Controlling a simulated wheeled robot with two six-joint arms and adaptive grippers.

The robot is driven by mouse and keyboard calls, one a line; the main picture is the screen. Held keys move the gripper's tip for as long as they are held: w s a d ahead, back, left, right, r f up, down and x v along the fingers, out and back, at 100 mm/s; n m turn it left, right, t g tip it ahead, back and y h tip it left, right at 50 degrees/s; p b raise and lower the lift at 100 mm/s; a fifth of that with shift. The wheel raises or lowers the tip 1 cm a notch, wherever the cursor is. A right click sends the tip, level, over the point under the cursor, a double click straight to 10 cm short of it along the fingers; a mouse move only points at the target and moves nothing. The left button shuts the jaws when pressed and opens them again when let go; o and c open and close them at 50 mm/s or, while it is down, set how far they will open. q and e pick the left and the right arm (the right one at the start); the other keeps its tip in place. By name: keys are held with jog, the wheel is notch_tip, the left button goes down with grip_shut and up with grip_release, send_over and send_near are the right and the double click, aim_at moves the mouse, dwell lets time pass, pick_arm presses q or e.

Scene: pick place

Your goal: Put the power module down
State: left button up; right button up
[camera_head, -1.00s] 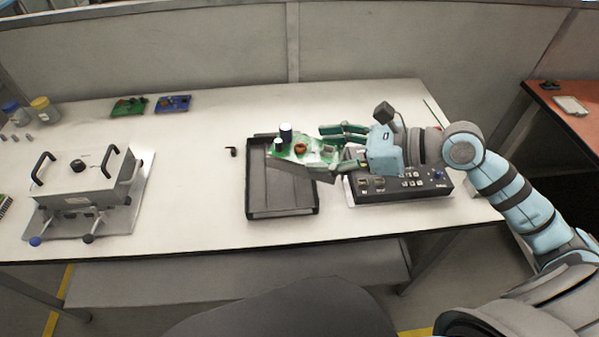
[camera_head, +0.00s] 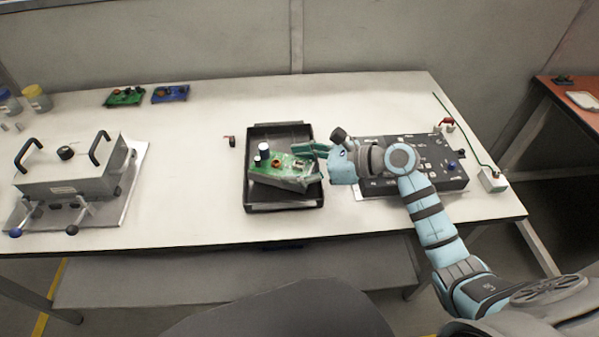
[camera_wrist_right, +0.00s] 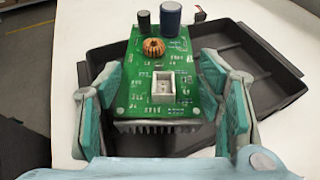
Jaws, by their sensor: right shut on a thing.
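The power module (camera_head: 284,164) is a green circuit board on a finned grey heatsink, with dark cylinders, a copper coil and a white connector. In the head view it is over the black tray (camera_head: 281,206), tilted a little. I cannot tell whether it touches the tray floor. My right gripper (camera_head: 312,162) is at the module's right end. In the right wrist view the module (camera_wrist_right: 158,95) sits between the green finger pads of my right gripper (camera_wrist_right: 163,108), which is shut on it. My left gripper is not in view.
A black control box (camera_head: 410,165) with knobs stands right of the tray, under my right arm. A grey fixture with handles (camera_head: 70,170) stands at the left. Small green (camera_head: 125,96) and blue boards (camera_head: 170,93) lie at the back. The table between fixture and tray is mostly clear.

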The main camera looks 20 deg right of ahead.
jog(key=shift+f, duration=0.9)
jog(key=shift+f, duration=0.15)
jog(key=o, duration=1.4)
jog(key=shift+s+d+r, duration=0.15)
jog(key=shift+d+r, duration=0.1)
jog(key=v, duration=1.1)
jog(key=shift+s+d+r+p, duration=0.1)
jog(key=shift+d+p, duration=0.05)
jog(key=shift+p, duration=0.15)
